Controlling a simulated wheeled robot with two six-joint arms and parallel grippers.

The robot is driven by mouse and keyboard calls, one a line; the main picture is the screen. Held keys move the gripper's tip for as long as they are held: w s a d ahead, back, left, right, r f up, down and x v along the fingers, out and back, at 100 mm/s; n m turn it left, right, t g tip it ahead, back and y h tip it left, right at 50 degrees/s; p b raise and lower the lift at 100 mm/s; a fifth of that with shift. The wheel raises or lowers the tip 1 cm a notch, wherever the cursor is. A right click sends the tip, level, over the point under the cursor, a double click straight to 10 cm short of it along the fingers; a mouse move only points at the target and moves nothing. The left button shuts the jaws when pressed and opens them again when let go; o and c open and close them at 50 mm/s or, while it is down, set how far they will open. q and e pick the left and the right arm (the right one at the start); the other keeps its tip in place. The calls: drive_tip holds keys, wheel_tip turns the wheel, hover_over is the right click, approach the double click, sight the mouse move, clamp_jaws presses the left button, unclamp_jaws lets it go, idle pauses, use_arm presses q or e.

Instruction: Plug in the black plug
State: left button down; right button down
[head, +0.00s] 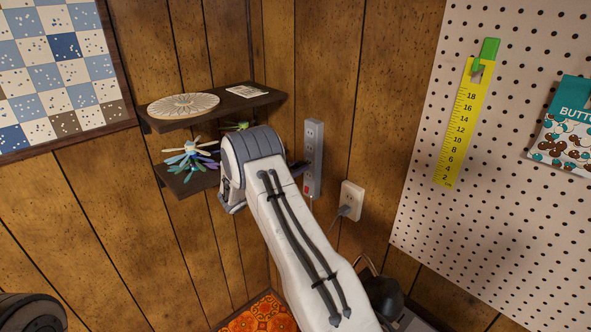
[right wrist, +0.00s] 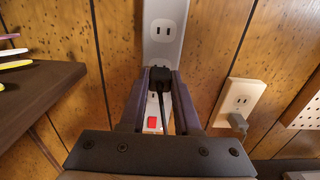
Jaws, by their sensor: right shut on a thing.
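The black plug (right wrist: 160,76) is between the fingers of my right gripper (right wrist: 157,82) in the right wrist view, with its black cord hanging down. The gripper is shut on it. The plug is at the face of the white power strip (right wrist: 163,45), over the lower part of it; I cannot tell whether its prongs are in a socket. An empty two-slot socket shows above it. In the head view, the power strip (head: 314,150) is upright on the wall, my right gripper (head: 301,169) reaches its lower part, and the plug is hidden. My left gripper is out of view.
A wall outlet (head: 351,201) with a grey plug (right wrist: 238,121) is right of the strip. The strip has a red switch (right wrist: 152,122). Corner shelves (head: 215,107) with thread bundles (head: 190,157) are close on the left. A pegboard (head: 500,200) is on the right.

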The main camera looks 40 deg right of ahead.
drive_tip(key=shift+w+d, duration=0.1)
drive_tip(key=shift+d, duration=0.8)
drive_tip(key=c, duration=0.5)
unclamp_jaws()
drive_tip(key=shift+c, duration=0.2)
drive_tip(key=a+b, duration=0.3)
drive_tip(key=a, duration=0.7)
drive_tip(key=shift+s+a+b, duration=0.25)
drive_tip(key=shift+s+b, duration=0.15)
